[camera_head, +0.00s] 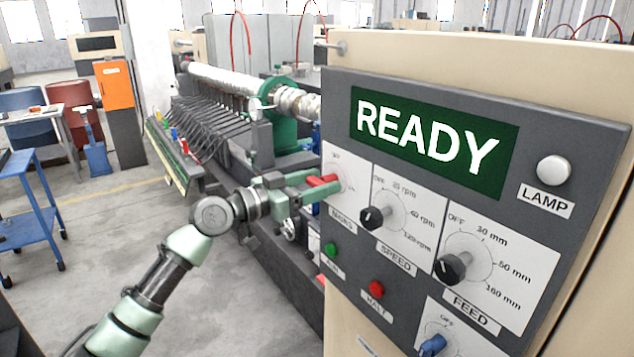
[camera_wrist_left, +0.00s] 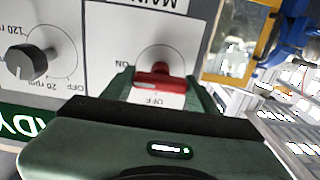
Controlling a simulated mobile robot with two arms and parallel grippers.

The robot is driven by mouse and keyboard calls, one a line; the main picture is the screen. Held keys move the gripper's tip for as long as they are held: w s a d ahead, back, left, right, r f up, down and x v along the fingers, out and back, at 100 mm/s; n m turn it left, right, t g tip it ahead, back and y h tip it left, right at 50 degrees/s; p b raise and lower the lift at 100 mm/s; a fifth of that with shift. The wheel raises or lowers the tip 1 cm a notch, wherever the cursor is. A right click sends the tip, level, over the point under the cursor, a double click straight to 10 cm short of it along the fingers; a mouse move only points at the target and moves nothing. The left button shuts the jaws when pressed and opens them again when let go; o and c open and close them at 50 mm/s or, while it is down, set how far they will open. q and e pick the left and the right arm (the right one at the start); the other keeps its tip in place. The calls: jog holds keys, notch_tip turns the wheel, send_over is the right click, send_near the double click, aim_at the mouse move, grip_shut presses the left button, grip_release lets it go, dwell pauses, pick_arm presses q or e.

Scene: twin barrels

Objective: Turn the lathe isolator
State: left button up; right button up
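The lathe isolator is a red handle (camera_head: 323,180) on a round dial, on the white plate labelled MAINS at the left edge of the dark panel. OFF and ON are printed beside the dial. My left gripper (camera_head: 318,187) reaches it from the left, its green fingers on either side of the handle. In the left wrist view, the red handle (camera_wrist_left: 160,79) fills the gap between the fingertips (camera_wrist_left: 161,92), near the OFF mark. The fingers hide part of the handle and dial. My right gripper is in neither view.
The panel display (camera_head: 430,140) reads READY. Close to the isolator are the speed knob (camera_head: 371,218), the feed knob (camera_head: 452,267), a green button (camera_head: 331,249) and the red halt button (camera_head: 377,289). The lathe (camera_head: 270,110) stands behind.

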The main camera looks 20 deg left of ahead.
pick_arm(q)
jog(key=c, duration=0.7)
jog(key=shift+c, duration=0.2)
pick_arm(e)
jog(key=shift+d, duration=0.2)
